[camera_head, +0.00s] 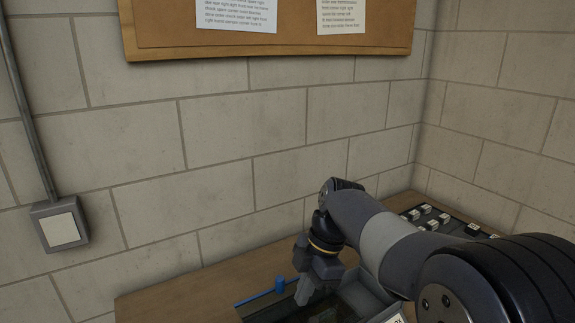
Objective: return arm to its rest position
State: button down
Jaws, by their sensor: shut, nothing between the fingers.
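My arm (385,243) reaches in from the lower right, with its links bent and the wrist pointing down. My gripper (305,294) hangs over the front part of a wooden table, above a dark open-topped box or chassis (367,300). Its fingers are together and hold nothing. My arm hides part of the chassis, and the picture's lower edge cuts it off.
A dark panel with several light blocks (425,213) lies at the right. Block walls (220,140) close the corner behind. A corkboard (290,40) and switch box (60,227) hang there.

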aim_at(305, 321)
jog(key=p+x, duration=0.1)
jog(key=x, duration=0.8)
jog(key=shift+s+f, duration=0.1)
jog(key=shift+f, duration=0.25)
jog(key=d, duration=0.1)
jog(key=w+d, duration=0.1)
jog(key=d, duration=0.1)
jog(key=shift+w+d+p, duration=0.15)
jog(key=shift+w+p, duration=0.05)
jog(key=shift+p, duration=0.15)
jog(key=shift+s+a, duration=0.45)
jog(key=shift+a, duration=0.4)
